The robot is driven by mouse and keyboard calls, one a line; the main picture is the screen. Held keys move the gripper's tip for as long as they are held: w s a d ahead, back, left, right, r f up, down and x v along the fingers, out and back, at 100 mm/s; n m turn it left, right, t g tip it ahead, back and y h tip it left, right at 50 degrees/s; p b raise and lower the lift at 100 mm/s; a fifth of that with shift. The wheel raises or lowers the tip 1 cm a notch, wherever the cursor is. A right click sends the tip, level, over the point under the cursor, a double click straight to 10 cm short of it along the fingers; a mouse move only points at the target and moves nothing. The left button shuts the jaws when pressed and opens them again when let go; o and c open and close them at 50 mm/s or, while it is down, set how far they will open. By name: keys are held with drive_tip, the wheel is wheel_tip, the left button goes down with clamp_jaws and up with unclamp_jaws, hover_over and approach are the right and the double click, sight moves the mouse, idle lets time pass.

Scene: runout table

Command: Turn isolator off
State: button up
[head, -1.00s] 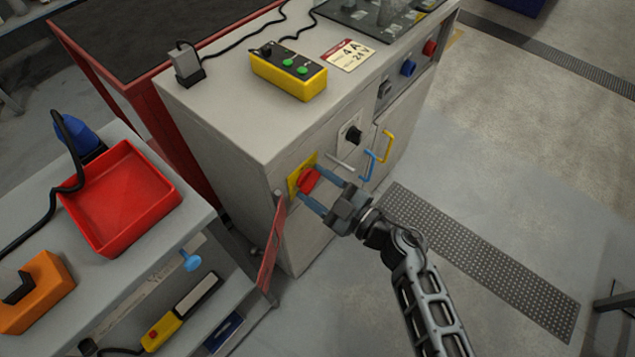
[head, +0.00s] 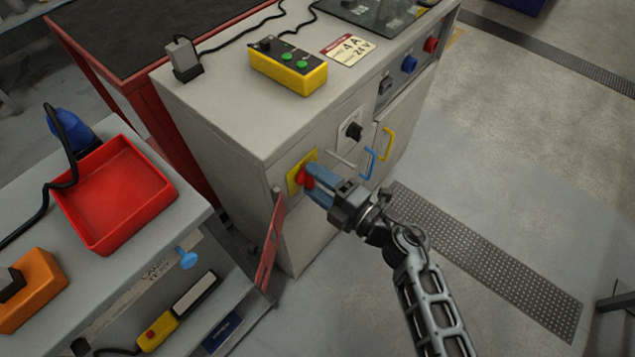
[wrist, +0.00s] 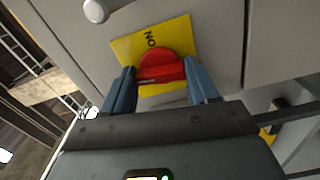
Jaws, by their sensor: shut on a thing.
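The isolator is a red rotary handle (head: 304,179) on a yellow plate (head: 293,184), mounted on the front of the grey cabinet. In the wrist view the red handle (wrist: 161,66) sits in the middle of the yellow plate (wrist: 184,31), with the word ON printed beside it. My gripper (head: 312,180) is at the handle, its blue fingers shut on it. In the wrist view the gripper (wrist: 162,80) has one finger at each side of the handle. The fingers partly hide the handle in the head view.
The cabinet (head: 225,115) carries a black knob (head: 353,131), a blue handle (head: 369,163) and a yellow handle (head: 388,144) right of the isolator. A red hinged panel (head: 270,243) stands out to the left. A bench with a red tray (head: 112,235) is further left.

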drive_tip(key=shift+f+n, duration=0.1)
drive_tip(key=shift+n, duration=0.5)
drive_tip(key=o, duration=1.1)
drive_tip(key=shift+c, duration=0.2)
drive_tip(key=v, duration=0.8)
